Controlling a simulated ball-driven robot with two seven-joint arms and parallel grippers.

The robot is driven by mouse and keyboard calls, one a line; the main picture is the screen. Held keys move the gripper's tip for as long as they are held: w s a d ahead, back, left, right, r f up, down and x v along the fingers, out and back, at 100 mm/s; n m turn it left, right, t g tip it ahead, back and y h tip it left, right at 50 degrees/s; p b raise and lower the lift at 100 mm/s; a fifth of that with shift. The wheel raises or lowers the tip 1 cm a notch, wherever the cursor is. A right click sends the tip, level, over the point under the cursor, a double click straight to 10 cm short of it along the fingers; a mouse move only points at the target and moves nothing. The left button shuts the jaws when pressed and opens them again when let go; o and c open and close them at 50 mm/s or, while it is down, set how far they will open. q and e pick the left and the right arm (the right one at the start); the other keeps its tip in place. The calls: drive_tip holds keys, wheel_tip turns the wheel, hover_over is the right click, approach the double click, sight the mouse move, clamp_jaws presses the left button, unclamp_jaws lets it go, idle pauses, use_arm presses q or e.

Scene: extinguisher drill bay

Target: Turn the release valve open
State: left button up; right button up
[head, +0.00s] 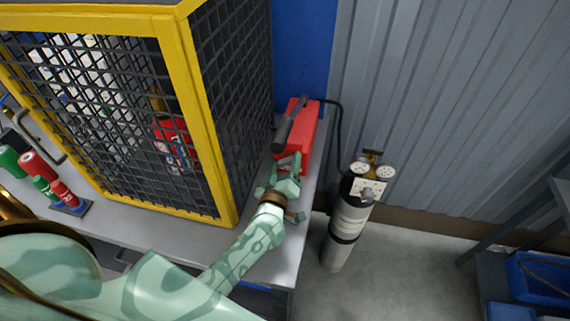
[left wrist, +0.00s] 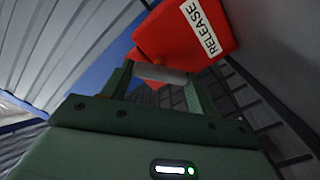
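The release valve is a red box (head: 303,134) on the bench's far right end, beside the wire cage. A dark bar-shaped handle (head: 290,125) slants across its front. In the left wrist view the box carries a white RELEASE label (left wrist: 199,27). My left gripper (head: 285,162) is at the near end of the handle, its fingers apart. In the left wrist view a grey piece of the handle (left wrist: 161,73) shows between the fingertips; whether they touch it I cannot tell. My right gripper is out of view.
The yellow-framed mesh cage (head: 222,170) stands close left of my left gripper. A grey gas cylinder (head: 345,232) with gauges stands on the floor to the right, a black hose running toward the box. Small red and green bottles (head: 40,165) are at far left.

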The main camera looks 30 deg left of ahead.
use_arm(q)
drive_tip(key=c, duration=0.4)
drive_tip(key=shift+n+p, duration=0.45)
drive_tip(key=shift+n, duration=1.55)
drive_tip(key=shift+f, duration=0.1)
drive_tip(key=o, duration=1)
drive_tip(key=shift+s, duration=0.1)
drive_tip(key=p+v, duration=0.1)
drive_tip(key=v, duration=1.5)
